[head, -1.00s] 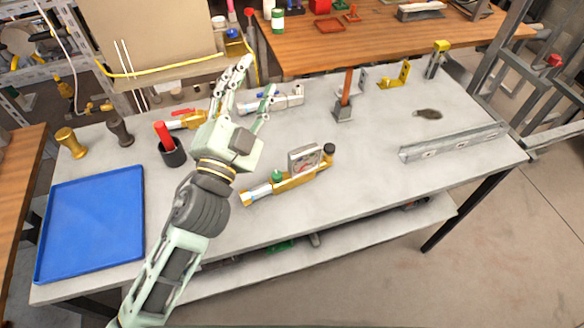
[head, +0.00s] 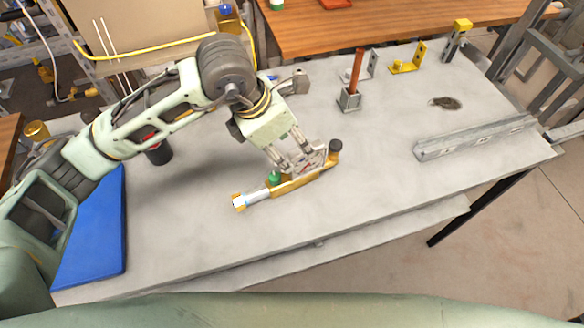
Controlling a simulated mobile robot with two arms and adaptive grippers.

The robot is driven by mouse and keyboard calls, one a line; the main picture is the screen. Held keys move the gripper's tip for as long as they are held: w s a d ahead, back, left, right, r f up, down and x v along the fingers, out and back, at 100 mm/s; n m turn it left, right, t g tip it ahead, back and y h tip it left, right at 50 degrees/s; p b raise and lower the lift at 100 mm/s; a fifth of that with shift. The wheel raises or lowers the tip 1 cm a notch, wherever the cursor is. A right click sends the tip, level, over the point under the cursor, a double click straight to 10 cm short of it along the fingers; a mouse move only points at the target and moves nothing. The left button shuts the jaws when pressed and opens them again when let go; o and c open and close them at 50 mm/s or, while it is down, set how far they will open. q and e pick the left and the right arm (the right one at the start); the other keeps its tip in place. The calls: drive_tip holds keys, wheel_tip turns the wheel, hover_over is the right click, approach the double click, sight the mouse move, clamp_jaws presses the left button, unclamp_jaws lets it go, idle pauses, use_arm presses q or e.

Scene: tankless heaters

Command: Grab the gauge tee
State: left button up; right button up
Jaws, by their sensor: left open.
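The gauge tee (head: 255,196) lies on the grey workbench near its middle. It is a brass-coloured piece with a pale pipe end at the left, a green knob, a square-framed gauge and a black cap (head: 335,146) at the right. My left gripper (head: 300,166) points down at it from above and behind. Its open fingers are at the gauge and partly hide it. I cannot tell whether they touch it. My right gripper is not in view.
A blue tray (head: 100,245) lies at the left, partly behind my arm. A dark cup (head: 159,152) stands near it. A metal block with an orange rod (head: 356,75) stands behind the tee. A metal channel (head: 475,138) lies at the right. The bench (head: 370,190) is clear around the tee's front.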

sight(300, 163)
use_arm(q)
drive_tip(key=shift+s+d+f, duration=0.2)
drive_tip(key=shift+f, duration=0.2)
drive_tip(key=shift+s+d+f, duration=0.15)
drive_tip(key=shift+f, duration=0.25)
drive_tip(key=p+x, duration=0.3)
drive_tip(key=x, duration=0.3)
drive_tip(key=shift+f, duration=0.1)
drive_tip(key=shift+d+f, duration=0.1)
drive_tip(key=shift+f, duration=0.3)
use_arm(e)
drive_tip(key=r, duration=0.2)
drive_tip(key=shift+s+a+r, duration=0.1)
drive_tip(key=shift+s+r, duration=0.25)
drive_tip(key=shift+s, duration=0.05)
use_arm(q)
drive_tip(key=shift+c, duration=0.3)
drive_tip(key=shift+c, duration=0.9)
clamp_jaws()
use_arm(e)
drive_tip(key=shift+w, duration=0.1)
use_arm(q)
drive_tip(key=shift+w+r, duration=0.1)
